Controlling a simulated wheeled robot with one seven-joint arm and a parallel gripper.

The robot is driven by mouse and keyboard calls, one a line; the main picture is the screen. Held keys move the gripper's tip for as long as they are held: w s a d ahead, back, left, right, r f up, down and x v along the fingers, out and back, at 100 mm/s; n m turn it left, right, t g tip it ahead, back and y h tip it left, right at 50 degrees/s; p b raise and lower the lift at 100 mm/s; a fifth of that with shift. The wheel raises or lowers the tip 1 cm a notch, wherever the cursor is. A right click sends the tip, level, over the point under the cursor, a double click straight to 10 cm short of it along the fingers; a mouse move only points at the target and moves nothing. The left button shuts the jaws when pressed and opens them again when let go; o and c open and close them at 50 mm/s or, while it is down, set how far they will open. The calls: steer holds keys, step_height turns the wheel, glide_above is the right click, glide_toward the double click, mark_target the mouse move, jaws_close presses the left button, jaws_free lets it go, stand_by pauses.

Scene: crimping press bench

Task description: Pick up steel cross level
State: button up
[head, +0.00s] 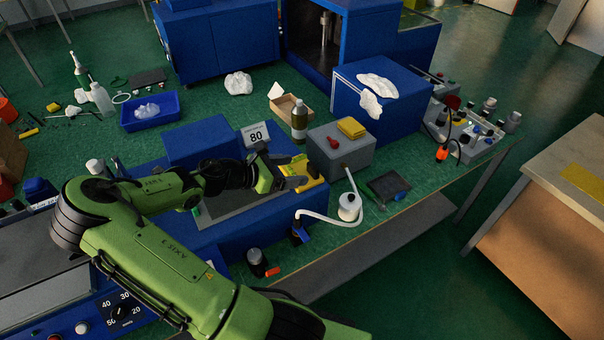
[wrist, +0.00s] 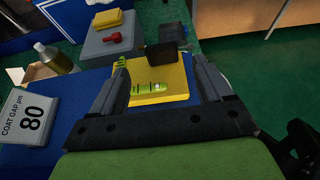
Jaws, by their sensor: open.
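The cross level appears to be the yellow plate (wrist: 172,84) with green vials, one along its near side and one at its far left corner. It lies on the blue bench surface. A dark block (wrist: 167,55) sits at its far edge; I cannot tell if it is part of the level. My gripper (wrist: 161,68) is open, with one finger left and one right of the plate; contact is unclear. In the head view my gripper (head: 283,167) hovers over the right end of the blue machine, partly hiding the yellow plate (head: 312,188).
A "80" sign (wrist: 33,118) and a bottle (wrist: 54,58) stand left of the gripper. A white hose (head: 330,217) runs close by on the right, near the bench edge.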

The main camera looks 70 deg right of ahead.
mark_target(311, 168)
steer(key=b+x, duration=0.1)
steer(key=x, duration=0.6)
steer(key=shift+s, duration=0.1)
steer(key=shift+a, duration=0.15)
steer(key=shift+r, duration=0.1)
steer(key=c, duration=1.2)
